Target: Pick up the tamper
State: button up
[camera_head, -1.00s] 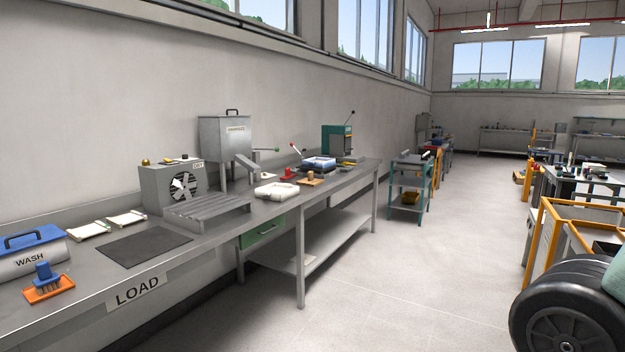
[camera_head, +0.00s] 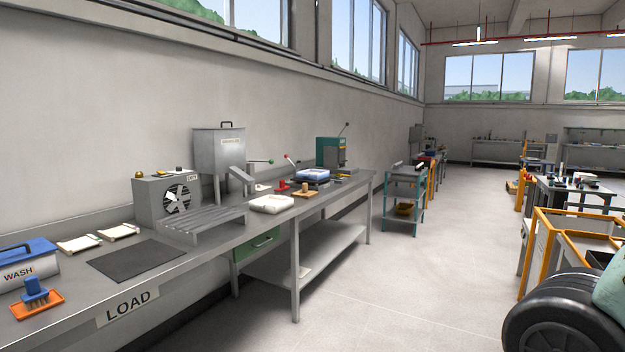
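No tool in view can be made out for certain as the tamper. Small items stand on the long steel bench (camera_head: 185,262). One is a brown, upright-handled piece (camera_head: 305,188) on a tan board, right of the white tray. A small red piece (camera_head: 281,187) stands just left of it. Either could be the tamper; they are too small to tell. My gripper is not in view.
The bench also bears a blue-lidded WASH box (camera_head: 27,268), a brush on an orange tray (camera_head: 37,297), a dark mat (camera_head: 136,260), a fan unit (camera_head: 166,200), a hopper (camera_head: 218,152), a white tray (camera_head: 270,204) and a green press (camera_head: 331,153). Floor (camera_head: 400,285) is clear beside it.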

aim_at(303, 193)
jog(key=i+j+u, duration=0.15)
jog(key=i, duration=1.8)
jog(key=i+l+u, duration=0.2)
jog(key=i, duration=1.7)
jog(key=i+l+u, duration=0.1)
jog(key=i+u, duration=0.3)
jog(key=i+l+u, duration=0.4)
jog(key=i, duration=0.2)
jog(key=i+l+u, duration=0.35)
jog(key=i, duration=0.1)
